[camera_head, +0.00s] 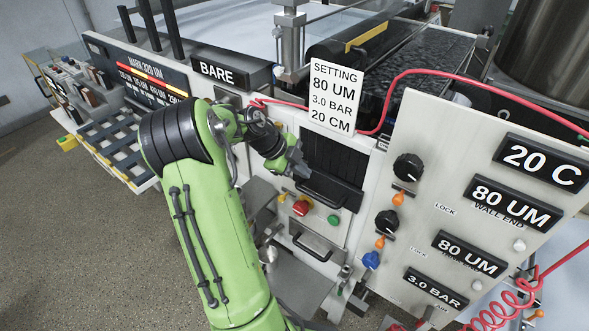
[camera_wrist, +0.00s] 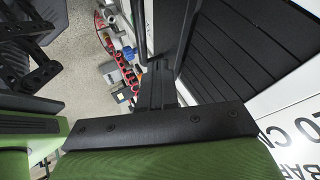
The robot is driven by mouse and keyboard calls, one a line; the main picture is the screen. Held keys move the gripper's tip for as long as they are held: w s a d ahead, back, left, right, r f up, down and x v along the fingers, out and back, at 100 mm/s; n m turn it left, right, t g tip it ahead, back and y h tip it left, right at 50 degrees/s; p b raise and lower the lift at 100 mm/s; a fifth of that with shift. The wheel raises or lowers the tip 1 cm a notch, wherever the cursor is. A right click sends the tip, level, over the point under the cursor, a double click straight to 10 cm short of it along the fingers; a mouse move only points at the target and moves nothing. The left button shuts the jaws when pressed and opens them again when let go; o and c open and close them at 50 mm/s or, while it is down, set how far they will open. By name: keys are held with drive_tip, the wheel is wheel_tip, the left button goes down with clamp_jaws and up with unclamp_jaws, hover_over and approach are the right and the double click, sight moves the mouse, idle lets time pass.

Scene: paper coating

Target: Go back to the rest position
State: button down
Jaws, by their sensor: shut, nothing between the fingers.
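My gripper (camera_head: 302,170) is at the end of my green arm, in front of the machine's black slatted panel (camera_head: 333,168). In the wrist view my gripper (camera_wrist: 160,68) shows its dark fingers together, with nothing held between them. The slatted panel also fills the right of the wrist view (camera_wrist: 250,45). My arm reaches up from the bottom of the head view and bends over toward the machine front, hiding part of it.
A white control panel (camera_head: 440,225) with knobs and displays stands at the right. A red button (camera_head: 300,208) and a green button (camera_head: 333,220) sit below my gripper. A setting card (camera_head: 335,97) and red hose (camera_head: 430,72) are above. Open floor (camera_head: 80,240) lies left.

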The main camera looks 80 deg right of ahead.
drive_tip(key=shift+s+d, duration=0.1)
drive_tip(key=shift+s, duration=0.15)
drive_tip(key=shift+w, duration=0.1)
drive_tip(key=w+a+r+n+t, duration=0.5)
drive_tip(key=w+a+n, duration=0.65)
drive_tip(key=w, duration=0.25)
drive_tip(key=w+a+r+n+t, duration=0.2)
drive_tip(key=a+n, duration=0.3)
drive_tip(key=a, duration=0.2)
drive_tip(key=w+a+r+n+t, duration=0.2)
drive_tip(key=a+n, duration=0.3)
drive_tip(key=a, duration=0.2)
drive_tip(key=s+a+n+t+y, duration=0.1)
drive_tip(key=s+a+n, duration=0.2)
drive_tip(key=a+n, duration=0.6)
drive_tip(key=s+a+r+n+t+y, duration=0.1)
drive_tip(key=s+a+n+t+y, duration=0.1)
drive_tip(key=a+n, duration=0.7)
drive_tip(key=shift+s+a+r+b, duration=0.15)
drive_tip(key=shift+s+r+b, duration=0.2)
drive_tip(key=shift+s, duration=0.35)
